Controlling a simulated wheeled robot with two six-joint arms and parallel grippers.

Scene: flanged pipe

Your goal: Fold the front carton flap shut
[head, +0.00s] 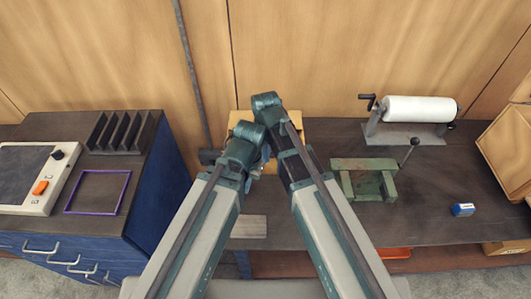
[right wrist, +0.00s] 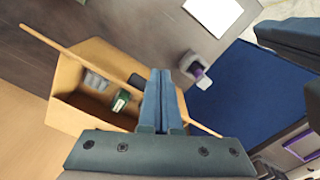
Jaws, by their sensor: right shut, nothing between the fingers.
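The open tan carton (right wrist: 65,115) lies left of my right gripper in the right wrist view. A green item (right wrist: 119,101) and a pale grey item (right wrist: 95,80) are inside it. A long thin tan strip (right wrist: 75,56) crosses over its opening, like a flap seen nearly edge-on; I cannot tell which flap. My right gripper (right wrist: 161,75) is shut and empty, its fingers overlapping the strip in the picture; contact is unclear. In the head view the carton (head: 318,130) is mostly hidden behind my two arms. My left gripper is hidden there.
A blue cabinet at left carries a control box (head: 35,178), a slotted rack (head: 125,131) and a purple frame (head: 98,191). The bench between vise and block is clear.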

